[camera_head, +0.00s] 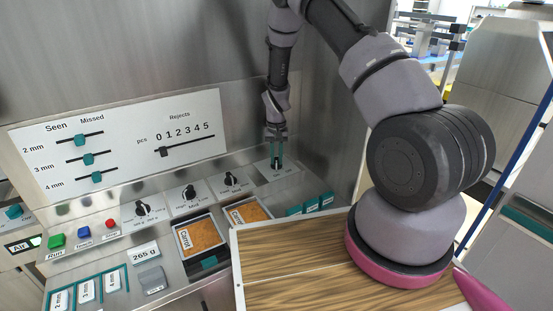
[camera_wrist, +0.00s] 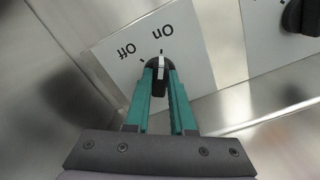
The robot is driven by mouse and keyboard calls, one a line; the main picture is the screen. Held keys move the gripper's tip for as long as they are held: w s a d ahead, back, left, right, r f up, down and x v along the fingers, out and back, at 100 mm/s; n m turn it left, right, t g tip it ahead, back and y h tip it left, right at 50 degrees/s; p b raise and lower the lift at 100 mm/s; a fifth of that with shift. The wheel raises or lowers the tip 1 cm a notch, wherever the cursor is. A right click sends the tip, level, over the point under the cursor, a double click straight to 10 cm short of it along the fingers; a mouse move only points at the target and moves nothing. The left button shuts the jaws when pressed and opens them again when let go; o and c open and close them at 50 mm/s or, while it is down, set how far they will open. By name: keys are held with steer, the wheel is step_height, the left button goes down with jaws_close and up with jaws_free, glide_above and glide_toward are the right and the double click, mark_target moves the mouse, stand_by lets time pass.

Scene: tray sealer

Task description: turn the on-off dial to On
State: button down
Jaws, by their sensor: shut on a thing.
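The on-off dial (camera_wrist: 157,64) is a black knob with a white pointer line, on a white plate marked On and Off. In the wrist view the pointer line is directed up the picture toward the On label (camera_wrist: 162,33), with the Off label (camera_wrist: 127,50) to its left. My gripper (camera_wrist: 160,75) has its two teal fingers shut on the knob, one on each side. In the head view my gripper (camera_head: 276,162) reaches down to the dial's plate (camera_head: 291,168) at the right end of the panel. The fingers hide most of the knob there.
Several similar black dials, such as this one (camera_head: 232,180), stand left of it along the panel. Steel walls stand close behind and right of the dial.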

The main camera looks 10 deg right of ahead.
mark_target(276, 160)
stand_by(0.3)
steer(key=c, duration=0.8)
jaws_free()
steer(key=shift+o, duration=0.2)
steer(key=shift+r, duration=0.1)
step_height(276, 160, up, 11)
